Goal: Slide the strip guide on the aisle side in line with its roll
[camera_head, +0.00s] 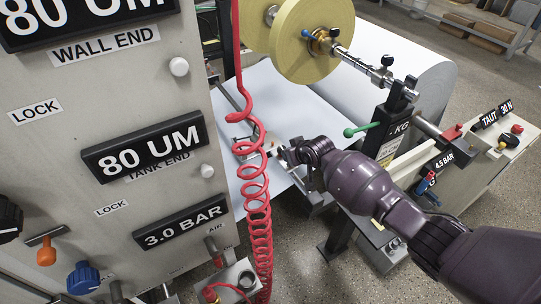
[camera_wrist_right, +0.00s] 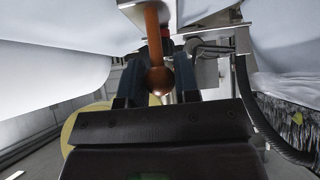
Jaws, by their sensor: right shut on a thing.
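My right gripper (camera_head: 283,156) reaches in from the right, low over the white sheet below the yellow rolls. In the right wrist view its dark fingers (camera_wrist_right: 160,72) stand on either side of an orange-brown handle with a ball end (camera_wrist_right: 158,60), and it is shut on this handle. The handle hangs from a metal bracket (camera_wrist_right: 215,40), which seems to be part of the strip guide. In the head view the guide is mostly hidden by the red coiled hose and my gripper. A yellow strip roll (camera_head: 318,55) sits on a shaft above. My left gripper is not in view.
A red coiled hose (camera_head: 254,185) hangs just left of my gripper. A grey panel with displays (camera_head: 65,150) fills the left. A large white roll (camera_head: 425,75) lies behind. A black post with a green-knobbed lever (camera_head: 364,129) stands near my right forearm.

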